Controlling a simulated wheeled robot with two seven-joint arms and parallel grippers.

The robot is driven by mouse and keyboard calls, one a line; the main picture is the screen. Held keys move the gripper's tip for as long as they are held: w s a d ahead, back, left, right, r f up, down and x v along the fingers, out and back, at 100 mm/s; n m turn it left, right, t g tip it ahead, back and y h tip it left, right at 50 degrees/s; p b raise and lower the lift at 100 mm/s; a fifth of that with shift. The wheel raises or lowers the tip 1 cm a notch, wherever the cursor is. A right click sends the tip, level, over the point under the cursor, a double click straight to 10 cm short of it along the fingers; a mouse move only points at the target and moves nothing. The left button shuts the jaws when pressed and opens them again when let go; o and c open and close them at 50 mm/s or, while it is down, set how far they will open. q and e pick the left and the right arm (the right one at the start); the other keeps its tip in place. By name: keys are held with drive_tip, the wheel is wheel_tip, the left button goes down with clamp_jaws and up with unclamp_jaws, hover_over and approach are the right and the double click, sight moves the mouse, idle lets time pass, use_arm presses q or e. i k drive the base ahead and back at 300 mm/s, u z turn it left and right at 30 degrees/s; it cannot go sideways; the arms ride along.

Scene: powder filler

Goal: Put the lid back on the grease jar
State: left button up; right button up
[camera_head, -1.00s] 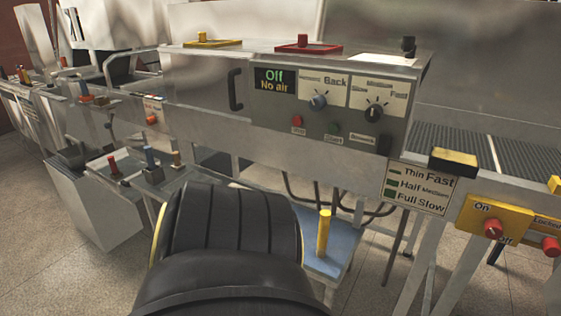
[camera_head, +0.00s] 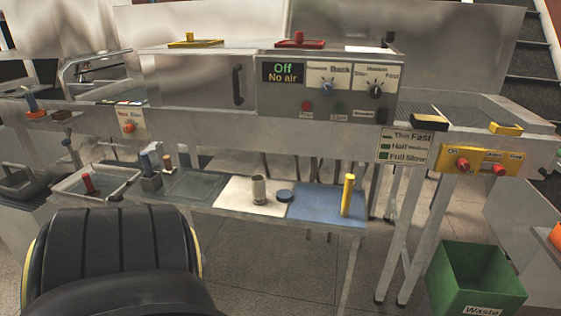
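Neither of my grippers is in view.
A yellow post (camera_head: 347,195) stands on the blue mat (camera_head: 320,205). Tools and posts (camera_head: 150,173) stand left on the shelf. The machine's control panel (camera_head: 325,90) overhangs behind. A green waste bin (camera_head: 475,282) stands on the floor at right. A large black ribbed shape hides the lower left.

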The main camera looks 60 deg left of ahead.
sight(259, 190)
drive_tip(key=u, duration=2.15)
